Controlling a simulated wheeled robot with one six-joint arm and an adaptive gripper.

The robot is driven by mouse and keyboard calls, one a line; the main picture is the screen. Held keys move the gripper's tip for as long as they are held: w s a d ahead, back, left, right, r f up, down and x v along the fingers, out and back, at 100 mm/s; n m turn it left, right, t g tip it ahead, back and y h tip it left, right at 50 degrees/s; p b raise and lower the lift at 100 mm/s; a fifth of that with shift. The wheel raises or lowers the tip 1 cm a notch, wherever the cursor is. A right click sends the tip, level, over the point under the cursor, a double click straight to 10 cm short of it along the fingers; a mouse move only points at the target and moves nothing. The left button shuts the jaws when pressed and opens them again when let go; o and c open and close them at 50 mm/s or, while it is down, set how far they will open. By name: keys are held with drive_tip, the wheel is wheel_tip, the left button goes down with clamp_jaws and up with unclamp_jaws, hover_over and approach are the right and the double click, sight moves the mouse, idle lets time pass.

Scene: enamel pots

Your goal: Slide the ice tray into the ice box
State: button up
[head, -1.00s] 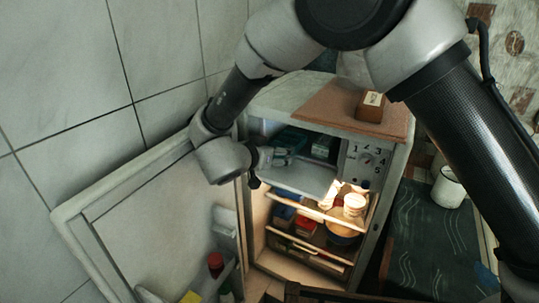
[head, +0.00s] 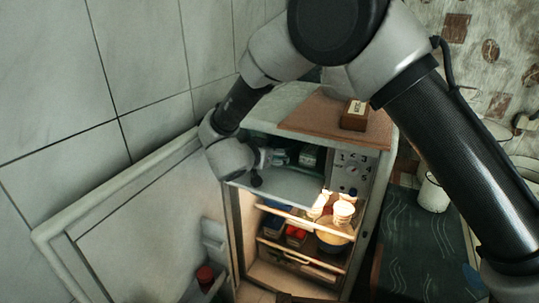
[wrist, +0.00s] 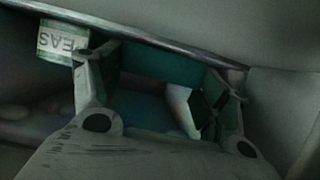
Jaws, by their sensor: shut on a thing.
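The ice box (head: 285,182) is the compartment at the top of the open fridge, with a pale floor. My gripper (head: 268,157) is at its left mouth, reaching in from the left. In the wrist view, my gripper (wrist: 158,100) has its fingers spread about a dark teal thing (wrist: 160,66), which seems to be the ice tray, and is shut on it. Dim light and the fingers hide most of the tray, and I cannot tell how far in it sits.
The fridge door (head: 140,225) stands open at left. A dial panel (head: 352,172) is right of the compartment. Lit shelves below hold jars (head: 342,212). A brown box (head: 354,115) stands on top.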

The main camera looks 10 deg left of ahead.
drive_tip(key=shift+w+d+f, duration=0.15)
drive_tip(key=shift+w, duration=0.05)
drive_tip(key=o, duration=1.3)
drive_tip(key=shift+f, duration=0.1)
drive_tip(key=shift+s, duration=0.1)
